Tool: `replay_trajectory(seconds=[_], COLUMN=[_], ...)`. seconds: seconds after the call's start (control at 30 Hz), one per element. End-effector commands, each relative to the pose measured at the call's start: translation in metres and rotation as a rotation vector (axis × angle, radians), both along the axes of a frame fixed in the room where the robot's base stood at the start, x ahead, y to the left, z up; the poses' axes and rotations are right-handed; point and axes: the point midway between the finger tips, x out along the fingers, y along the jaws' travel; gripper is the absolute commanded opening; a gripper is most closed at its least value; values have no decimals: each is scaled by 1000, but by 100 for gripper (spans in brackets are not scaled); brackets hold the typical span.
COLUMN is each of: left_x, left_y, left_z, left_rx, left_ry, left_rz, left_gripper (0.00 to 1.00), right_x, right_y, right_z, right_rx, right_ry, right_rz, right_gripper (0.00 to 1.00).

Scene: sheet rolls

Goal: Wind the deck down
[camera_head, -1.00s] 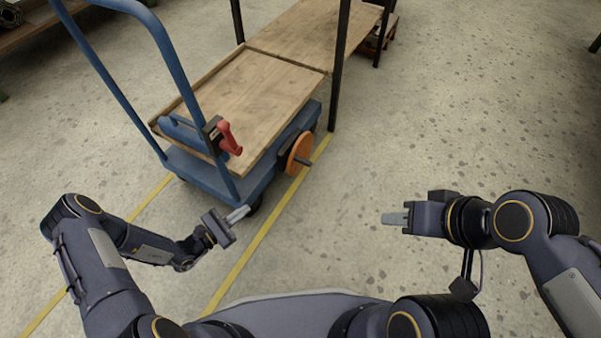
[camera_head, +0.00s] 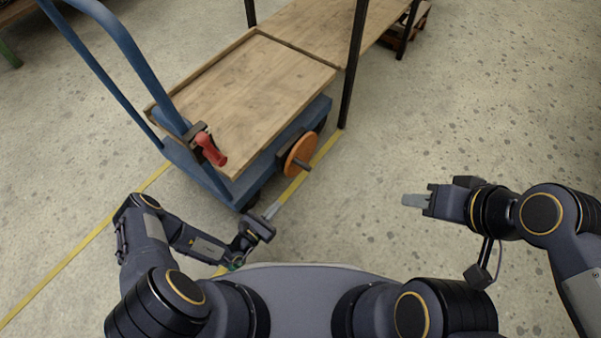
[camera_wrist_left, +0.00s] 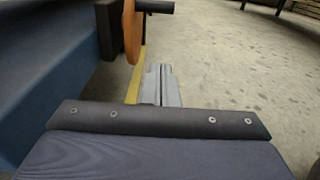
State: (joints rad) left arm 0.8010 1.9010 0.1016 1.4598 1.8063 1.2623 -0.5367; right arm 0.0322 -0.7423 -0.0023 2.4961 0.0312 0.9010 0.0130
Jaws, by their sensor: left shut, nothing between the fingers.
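A blue trolley carries a wooden deck (camera_head: 245,95) with a low rim. An orange handwheel (camera_head: 299,154) with a dark crank knob (camera_head: 303,166) sits on its right side; the wheel also shows in the left wrist view (camera_wrist_left: 133,30). A red handle (camera_head: 210,149) is on the trolley near its push bar. My left gripper (camera_head: 270,211) is shut and empty, below and left of the wheel, apart from it. In the left wrist view its fingers (camera_wrist_left: 161,86) are together. My right gripper (camera_head: 415,200) is held out over the floor, empty, its fingers appearing together.
A wooden table (camera_head: 320,35) with dark posts adjoins the deck's far end. Its near post (camera_head: 353,70) stands just behind the wheel. Yellow floor lines (camera_head: 325,150) run beside the trolley. The speckled floor on the right is clear.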

Motion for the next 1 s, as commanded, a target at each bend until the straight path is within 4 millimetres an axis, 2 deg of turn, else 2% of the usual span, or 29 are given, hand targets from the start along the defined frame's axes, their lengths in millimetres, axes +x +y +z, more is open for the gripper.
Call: replay_trajectory(seconds=[0.17, 0.57, 0.6, 0.8, 1.0], left_x=[14, 81, 86, 100, 104], left_y=[-11, -61, -63, -73, -76], left_z=[-3, -9, -2, 16, 21], left_rx=[-1, 0, -2, -1, 0], left_ry=[-3, -3, -4, -1, 0], left_rz=[-3, -5, -4, -3, -2], left_gripper=[0, 0, 0, 0, 0], right_x=[0, 0, 0, 0, 0], right_y=[0, 0, 0, 0, 0], right_z=[-8, -37, -37, -41, -42], right_rx=[0, 0, 0, 0, 0], right_ry=[0, 0, 0, 0, 0], right_rz=[0, 0, 0, 0, 0], right_gripper=[36, 36, 36, 36, 36])
